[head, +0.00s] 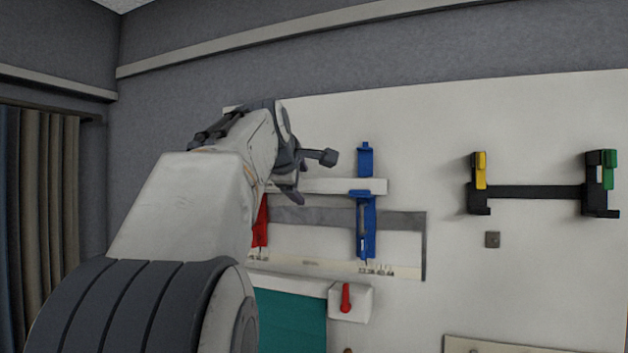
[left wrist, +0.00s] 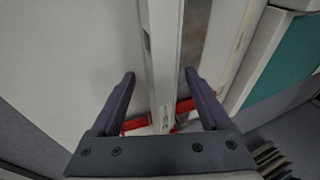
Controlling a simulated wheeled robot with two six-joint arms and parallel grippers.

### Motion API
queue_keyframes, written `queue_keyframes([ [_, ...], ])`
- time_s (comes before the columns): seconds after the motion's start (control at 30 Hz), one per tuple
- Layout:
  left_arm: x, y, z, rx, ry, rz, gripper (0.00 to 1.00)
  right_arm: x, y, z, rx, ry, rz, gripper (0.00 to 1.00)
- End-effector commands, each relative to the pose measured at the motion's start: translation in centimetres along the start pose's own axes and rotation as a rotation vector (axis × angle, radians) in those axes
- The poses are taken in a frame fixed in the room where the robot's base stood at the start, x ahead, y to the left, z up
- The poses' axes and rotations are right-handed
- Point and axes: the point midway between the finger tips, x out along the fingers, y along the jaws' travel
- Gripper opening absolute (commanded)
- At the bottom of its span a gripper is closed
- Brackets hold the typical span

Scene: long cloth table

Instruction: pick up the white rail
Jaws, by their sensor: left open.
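The white rail (head: 340,186) runs level in front of the white wall board, in a blue holder (head: 366,222) near its right end and a red holder (head: 261,222) at the left. My left gripper (head: 308,177) is at the rail's left part and hides that end in the head view. In the left wrist view the rail (left wrist: 165,50) runs between the fingers of the open left gripper (left wrist: 160,74), with a gap on both sides. The red holder (left wrist: 136,125) shows close to the palm. My right gripper is not in view.
A black bar (head: 535,192) on two brackets hangs on the board at the right. Below the rail are a grey frame (head: 410,222), a white box with a red handle (head: 346,298) and a teal panel (head: 290,322). A curtain (head: 45,200) hangs at far left.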

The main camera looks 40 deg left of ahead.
Motion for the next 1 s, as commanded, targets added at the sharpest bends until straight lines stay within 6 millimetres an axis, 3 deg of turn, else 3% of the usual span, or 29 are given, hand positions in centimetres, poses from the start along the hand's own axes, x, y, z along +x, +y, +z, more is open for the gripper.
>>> queue_keyframes([
  [0.2, 0.18, -0.08, 0.01, 0.001, 0.0, 0.0, 0.8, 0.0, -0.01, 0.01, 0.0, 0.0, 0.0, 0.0],
  [0.23, 0.17, -0.07, 0.01, 0.001, 0.0, 0.0, 0.76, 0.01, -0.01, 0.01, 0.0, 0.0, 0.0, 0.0],
  [0.43, 0.15, -0.07, 0.01, 0.001, 0.0, -0.001, 0.0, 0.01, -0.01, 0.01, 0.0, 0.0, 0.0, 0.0],
  [1.0, 0.21, -0.07, -0.04, -0.002, 0.0, -0.007, 0.0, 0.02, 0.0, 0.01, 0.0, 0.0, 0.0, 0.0],
])
